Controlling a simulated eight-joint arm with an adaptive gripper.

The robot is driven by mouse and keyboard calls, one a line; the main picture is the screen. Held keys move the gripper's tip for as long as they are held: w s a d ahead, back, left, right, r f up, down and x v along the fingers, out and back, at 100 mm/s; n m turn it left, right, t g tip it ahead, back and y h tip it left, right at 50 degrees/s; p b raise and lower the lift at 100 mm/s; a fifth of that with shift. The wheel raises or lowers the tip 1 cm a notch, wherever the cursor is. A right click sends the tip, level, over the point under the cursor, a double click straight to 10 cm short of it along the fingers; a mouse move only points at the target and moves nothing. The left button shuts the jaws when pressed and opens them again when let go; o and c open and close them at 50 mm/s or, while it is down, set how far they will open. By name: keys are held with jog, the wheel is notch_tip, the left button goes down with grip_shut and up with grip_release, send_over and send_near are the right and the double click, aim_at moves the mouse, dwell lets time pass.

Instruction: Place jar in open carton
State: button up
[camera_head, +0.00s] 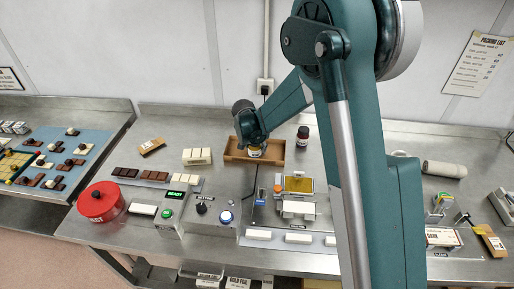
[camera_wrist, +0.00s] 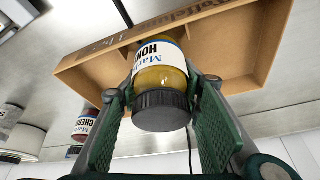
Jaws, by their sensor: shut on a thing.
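A honey jar (camera_wrist: 162,82) with amber contents, a white label and a dark lid is between the two green pads of my gripper (camera_wrist: 160,125), which is shut on it. In the head view, the amber jar (camera_head: 255,152) shows just below my gripper (camera_head: 253,147), over the open brown carton (camera_head: 234,153). In the wrist view, the open carton (camera_wrist: 85,78) lies behind the jar, and the jar's far end overlaps its inside. I cannot tell whether the jar touches the carton floor.
A dark cherry jar (camera_head: 302,133) stands just right of the carton; it also shows in the wrist view (camera_wrist: 84,126). White blocks (camera_head: 197,156) stand to the left. A press station (camera_head: 298,190) and a control box (camera_head: 212,212) stand in front.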

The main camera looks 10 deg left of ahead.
jog(key=shift+f, duration=0.1)
jog(key=o, duration=1)
jog(key=shift+v, duration=6.15)
jog(key=shift+w, duration=0.15)
jog(key=shift+d, duration=0.1)
